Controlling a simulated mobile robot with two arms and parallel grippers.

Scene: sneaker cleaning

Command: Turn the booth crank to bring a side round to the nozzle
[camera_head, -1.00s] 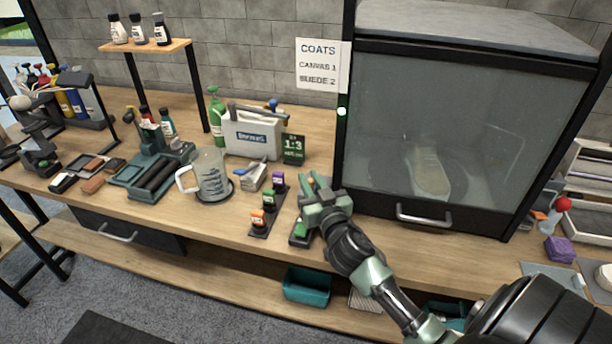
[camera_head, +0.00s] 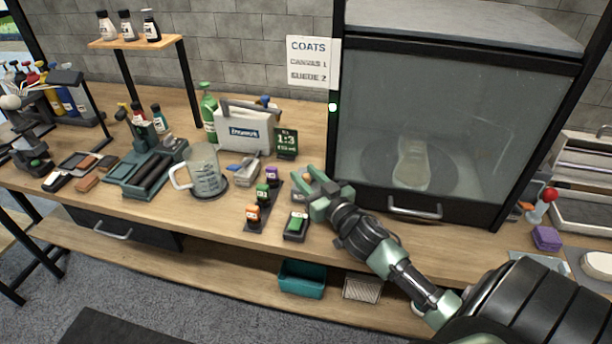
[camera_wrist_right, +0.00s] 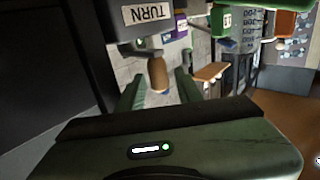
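The spray booth (camera_head: 455,48) stands at the right with its glass front closed. A pale sneaker (camera_head: 412,163) stands on a round dark turntable (camera_head: 447,178) behind the glass. In the right wrist view a wooden crank knob (camera_wrist_right: 158,75) hangs under a dark part with a TURN label (camera_wrist_right: 147,14). My right gripper (camera_head: 312,182) is in front of the booth's left side. In the right wrist view its open fingers (camera_wrist_right: 158,92) stand on either side of the knob, with gaps visible. Most of the crank is hidden in the head view. My left gripper is not in view.
A green button (camera_head: 297,222) and a rack of small coloured bottles (camera_head: 256,216) lie left of my right gripper. A measuring jug (camera_head: 205,172) and a white caddy (camera_head: 245,128) stand further left. A red-knobbed lever (camera_head: 549,195) is at the right.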

